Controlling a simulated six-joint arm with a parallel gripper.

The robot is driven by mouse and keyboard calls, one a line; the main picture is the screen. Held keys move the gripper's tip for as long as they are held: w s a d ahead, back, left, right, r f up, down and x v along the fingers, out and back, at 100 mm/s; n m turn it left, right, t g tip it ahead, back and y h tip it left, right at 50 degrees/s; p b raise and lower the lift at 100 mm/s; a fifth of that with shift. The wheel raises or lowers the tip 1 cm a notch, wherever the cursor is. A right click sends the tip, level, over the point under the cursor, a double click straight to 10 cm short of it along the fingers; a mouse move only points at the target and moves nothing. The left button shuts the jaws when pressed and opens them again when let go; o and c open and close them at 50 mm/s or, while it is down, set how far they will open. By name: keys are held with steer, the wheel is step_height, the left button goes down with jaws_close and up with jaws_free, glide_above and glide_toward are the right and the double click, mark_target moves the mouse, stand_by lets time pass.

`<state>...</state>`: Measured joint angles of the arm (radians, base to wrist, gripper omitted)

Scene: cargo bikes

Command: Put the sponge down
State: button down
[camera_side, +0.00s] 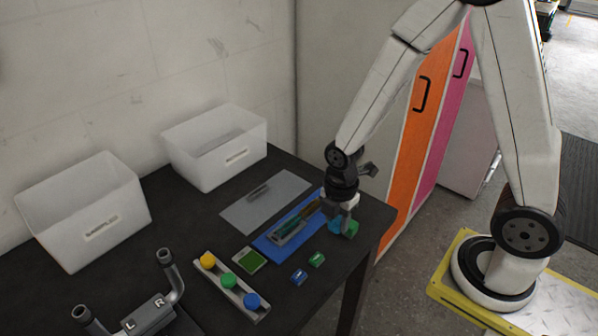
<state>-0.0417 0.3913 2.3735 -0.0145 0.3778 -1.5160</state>
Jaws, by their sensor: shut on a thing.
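My gripper (342,212) points down over the right end of the black table, beside the blue mat. It is shut on the sponge (350,230), a small teal and green piece that shows under the fingers. The fingers and wrist hide part of the sponge. I cannot tell from this view whether the sponge touches the table top.
The blue mat (268,246) bears slim tools. A grey sheet (245,215) lies behind it. A green square pad (250,259), two small blocks (299,277) and a rack of coloured knobs (230,284) lie nearby. Two white bins (85,242) (190,165) stand along the wall.

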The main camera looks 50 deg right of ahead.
mark_target(334, 247)
steer(key=shift+f, duration=1.3)
steer(key=shift+f, duration=1.75)
steer(key=shift+f, duration=0.1)
steer(key=shift+c, duration=1.5)
jaws_free()
steer(key=shift+r, duration=6.1)
